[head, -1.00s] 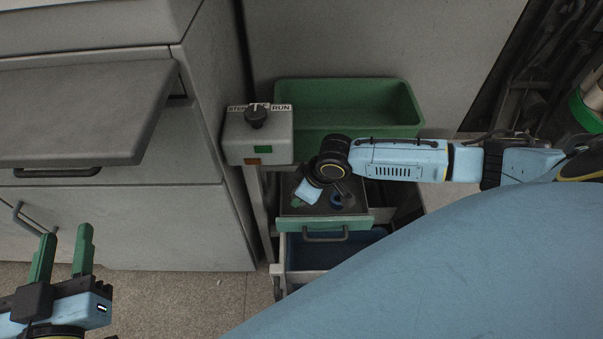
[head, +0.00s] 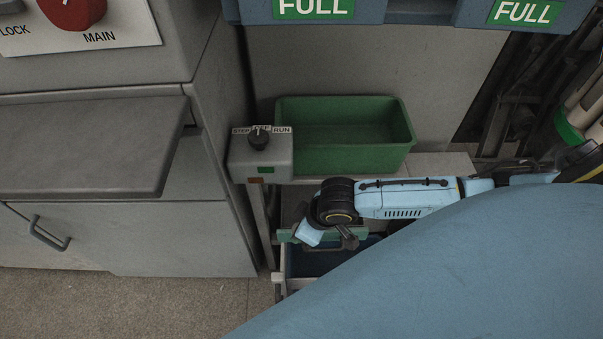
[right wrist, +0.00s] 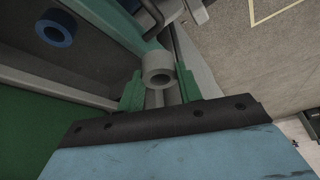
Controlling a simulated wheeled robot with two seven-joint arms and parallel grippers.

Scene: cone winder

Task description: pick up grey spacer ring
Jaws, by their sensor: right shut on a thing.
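The grey spacer ring (right wrist: 157,59) shows in the right wrist view between the green fingers of my right gripper (right wrist: 158,86). The gripper is shut on it, with the ring's open end facing the camera. In the head view my right gripper (head: 347,238) points down at the open green-fronted drawer (head: 284,236); its fingers and the ring cannot be made out there. My left gripper is out of view.
A blue ring (right wrist: 69,31) lies in the dark drawer, apart from my gripper. A green bin (head: 350,158) and a grey switch box (head: 262,160) stand above the drawer. A grey cabinet with a jutting shelf (head: 80,150) is at left.

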